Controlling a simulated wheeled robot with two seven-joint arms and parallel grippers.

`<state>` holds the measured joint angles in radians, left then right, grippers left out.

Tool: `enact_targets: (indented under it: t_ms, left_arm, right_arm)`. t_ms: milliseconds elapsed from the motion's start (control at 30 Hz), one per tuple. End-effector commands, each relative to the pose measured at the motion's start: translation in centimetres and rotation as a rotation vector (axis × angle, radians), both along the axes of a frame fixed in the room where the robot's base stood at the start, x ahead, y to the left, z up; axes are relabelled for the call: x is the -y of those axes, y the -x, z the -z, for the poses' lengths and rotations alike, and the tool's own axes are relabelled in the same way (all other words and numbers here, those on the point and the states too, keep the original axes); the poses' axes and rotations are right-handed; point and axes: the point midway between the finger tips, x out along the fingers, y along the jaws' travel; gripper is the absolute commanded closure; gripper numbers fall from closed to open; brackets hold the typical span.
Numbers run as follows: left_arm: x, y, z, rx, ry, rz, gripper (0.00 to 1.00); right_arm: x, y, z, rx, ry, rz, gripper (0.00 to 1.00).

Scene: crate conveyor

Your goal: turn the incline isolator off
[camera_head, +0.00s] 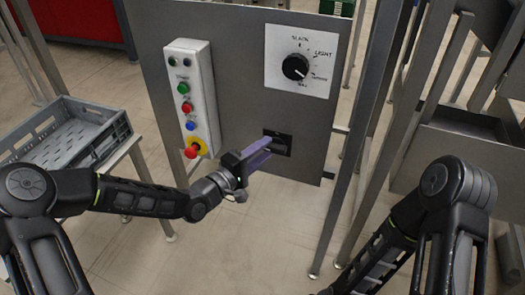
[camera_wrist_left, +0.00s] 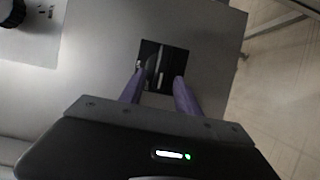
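A black switch plate (camera_head: 284,137), which looks like the isolator, is set low on the grey panel. In the left wrist view the plate (camera_wrist_left: 178,58) shows a pale upright lever-like part (camera_wrist_left: 151,66) at its middle; its exact position is hard to read. My left gripper (camera_head: 267,149) has purple fingers and is right in front of the plate. In the wrist view its two fingers (camera_wrist_left: 160,76) are apart, one toward each side of the plate's lower part. I cannot tell if they touch it. My right gripper is out of view; only the right arm shows.
The grey panel (camera_head: 235,75) also carries a button box (camera_head: 190,95) with a red mushroom button (camera_head: 192,152), and a black rotary selector (camera_head: 295,67) on a white plate. A grey crate (camera_head: 75,135) stands at the left. Metal posts (camera_head: 370,100) stand right of the panel.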

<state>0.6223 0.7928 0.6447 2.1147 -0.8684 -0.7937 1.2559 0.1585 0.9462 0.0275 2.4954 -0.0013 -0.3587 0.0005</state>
Motion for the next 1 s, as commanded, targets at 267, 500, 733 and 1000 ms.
enact_targets:
  t_ms: [267,500,733,1000]
  left_arm:
    - [-0.4,0.4,0.0,-0.001,-0.001,0.000,0.61]
    - [-2.7,2.9,-0.1,-0.002,-0.003,-0.003,0.61]
    - [-4.7,5.4,-0.1,-0.001,-0.001,-0.001,0.61]
    - [-5.1,6.0,0.0,0.000,0.000,0.001,0.61]
  right_arm:
    - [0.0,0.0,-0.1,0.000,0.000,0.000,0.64]
    - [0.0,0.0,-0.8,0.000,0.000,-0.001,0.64]
    - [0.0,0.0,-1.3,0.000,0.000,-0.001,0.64]
    - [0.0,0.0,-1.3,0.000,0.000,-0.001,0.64]
